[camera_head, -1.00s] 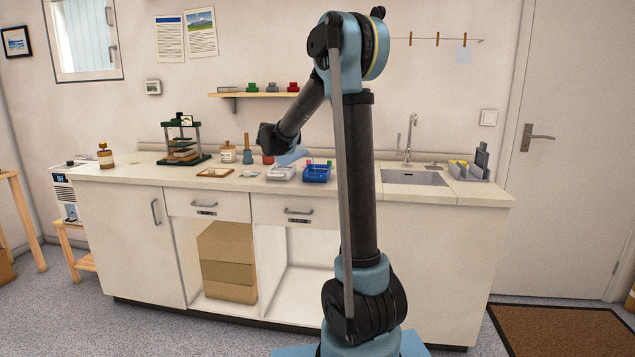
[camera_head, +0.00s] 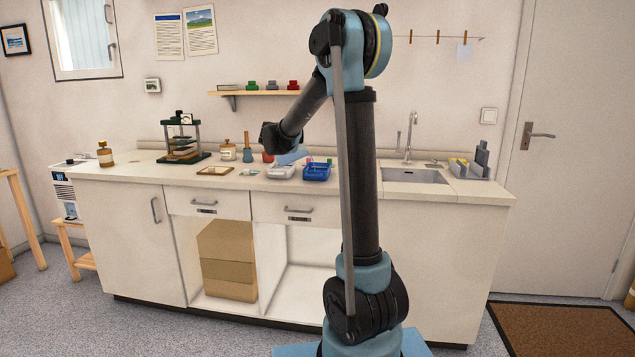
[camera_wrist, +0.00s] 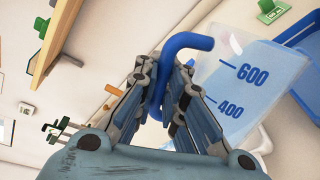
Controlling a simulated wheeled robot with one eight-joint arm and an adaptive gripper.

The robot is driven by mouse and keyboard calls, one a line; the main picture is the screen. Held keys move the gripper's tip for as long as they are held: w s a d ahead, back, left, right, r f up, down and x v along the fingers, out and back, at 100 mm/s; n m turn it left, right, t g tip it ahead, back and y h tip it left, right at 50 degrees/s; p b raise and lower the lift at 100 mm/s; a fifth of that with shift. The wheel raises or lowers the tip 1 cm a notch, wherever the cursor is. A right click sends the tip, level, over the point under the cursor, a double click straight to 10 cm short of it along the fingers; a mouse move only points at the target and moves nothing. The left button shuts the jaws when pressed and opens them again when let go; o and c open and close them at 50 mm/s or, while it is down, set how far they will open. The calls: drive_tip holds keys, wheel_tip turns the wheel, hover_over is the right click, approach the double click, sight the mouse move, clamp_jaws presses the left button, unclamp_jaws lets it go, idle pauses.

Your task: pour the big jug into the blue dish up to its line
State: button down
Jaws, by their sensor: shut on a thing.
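My gripper (camera_wrist: 160,95) is shut on the blue handle (camera_wrist: 188,42) of a big clear jug (camera_wrist: 255,85) in the wrist view. The jug bears the marks 600 and 400 and looks tilted in this view. The blue dish (camera_head: 317,175) is on the counter, right of a white dish (camera_head: 281,172). A blue edge, likely the blue dish (camera_wrist: 306,75), shows beyond the jug in the wrist view. The dish's line is not visible.
The counter (camera_head: 225,183) also holds a green press (camera_head: 184,140), a brown bottle (camera_head: 105,155), a jar (camera_head: 228,152) and a wooden-framed print (camera_head: 215,171). The sink (camera_head: 414,176) and a grey rack (camera_head: 470,167) are to the right. A wall shelf (camera_head: 255,94) runs above.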

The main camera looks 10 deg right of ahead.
drive_tip(key=shift+d+m+y+p, duration=0.3)
drive_tip(key=shift+d+m+p, duration=0.4)
drive_tip(key=shift+d+p, duration=0.1)
idle(2.0)
drive_tip(key=shift+s+d+m, duration=0.15)
drive_tip(key=shift+d+m, duration=0.2)
drive_tip(key=shift+d, duration=0.35)
drive_tip(key=shift+s+d+m, duration=0.1)
drive_tip(key=shift+d+m, duration=0.25)
drive_tip(key=shift+d, duration=0.35)
idle(1.3)
